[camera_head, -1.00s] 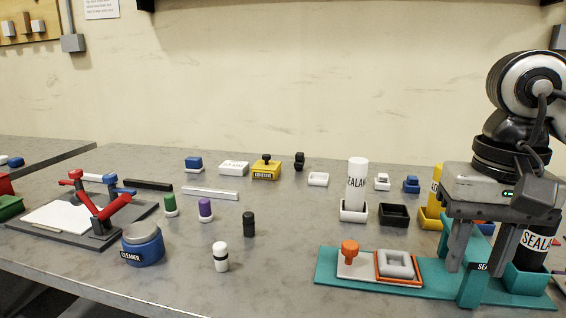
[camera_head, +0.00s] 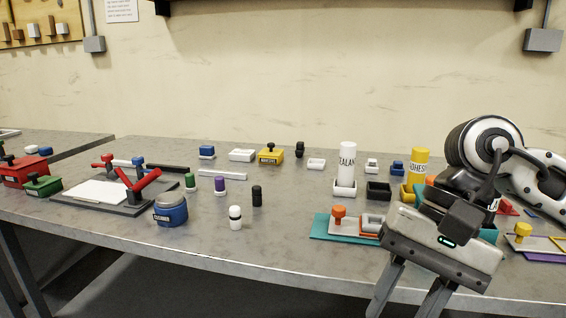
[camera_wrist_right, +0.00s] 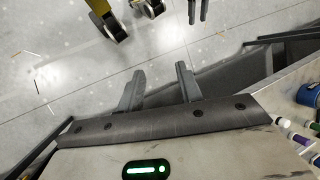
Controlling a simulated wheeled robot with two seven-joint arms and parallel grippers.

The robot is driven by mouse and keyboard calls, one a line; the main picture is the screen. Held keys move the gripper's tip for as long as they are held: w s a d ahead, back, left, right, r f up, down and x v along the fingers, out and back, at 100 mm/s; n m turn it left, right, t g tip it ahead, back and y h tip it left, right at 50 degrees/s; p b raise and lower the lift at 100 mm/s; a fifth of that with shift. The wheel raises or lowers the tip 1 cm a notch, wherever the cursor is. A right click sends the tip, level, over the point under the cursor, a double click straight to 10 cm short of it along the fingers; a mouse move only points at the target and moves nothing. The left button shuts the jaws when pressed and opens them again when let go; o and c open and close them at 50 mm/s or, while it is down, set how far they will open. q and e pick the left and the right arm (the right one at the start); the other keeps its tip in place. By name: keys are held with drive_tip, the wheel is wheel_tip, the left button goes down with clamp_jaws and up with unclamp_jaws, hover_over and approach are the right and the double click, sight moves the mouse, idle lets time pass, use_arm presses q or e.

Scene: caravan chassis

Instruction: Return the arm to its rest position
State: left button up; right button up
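My right arm comes in from the right in the head view. Its gripper (camera_head: 405,302) hangs fingers-down in front of the table's front edge. The fingers are apart with nothing between them, and the tips run out of the bottom of the picture. In the right wrist view the same gripper (camera_wrist_right: 158,82) shows two spread fingers over bare floor. My left arm does not show in the head view. Two dark prongs at the top of the right wrist view cannot be identified for sure.
The teal base (camera_head: 330,226) sits behind my right gripper, partly hidden by the arm. A white sealant bottle (camera_head: 347,163) and a yellow adhesive bottle (camera_head: 420,160) stand behind it. A blue cleaner jar (camera_head: 171,210) is near the front edge.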

drive_tip(key=s+a+m+g+y, duration=0.35)
drive_tip(key=a+y, duration=0.25)
drive_tip(key=a, duration=0.3)
drive_tip(key=a+r+m+y+p, duration=0.1)
drive_tip(key=a+r+m+y, duration=0.45)
drive_tip(key=m+y, duration=0.6)
drive_tip(key=w+d+f+m+t+h+p, duration=0.1)
drive_tip(key=w+d+f+m+t+h, duration=0.2)
drive_tip(key=m+t, duration=0.95)
drive_tip(key=w+d+f+m+t, duration=0.2)
drive_tip(key=w+m+t, duration=0.55)
drive_tip(key=m, duration=0.75)
drive_tip(key=d+f+m+t+h, duration=0.4)
drive_tip(key=d+f+m+h, duration=0.1)
drive_tip(key=f+m+h, duration=0.7)
drive_tip(key=s+d+f+m+g+h, duration=0.2)
drive_tip(key=s+f+m+g, duration=0.1)
drive_tip(key=s+f+m, duration=0.3)
drive_tip(key=s+d+f+m+g+h+p, duration=0.1)
drive_tip(key=s+d+f+m+g, duration=0.2)
drive_tip(key=f, duration=0.7)
drive_tip(key=s+m+g, duration=0.1)
drive_tip(key=s+m, duration=0.1)
drive_tip(key=shift+s+f+m+h, duration=0.35)
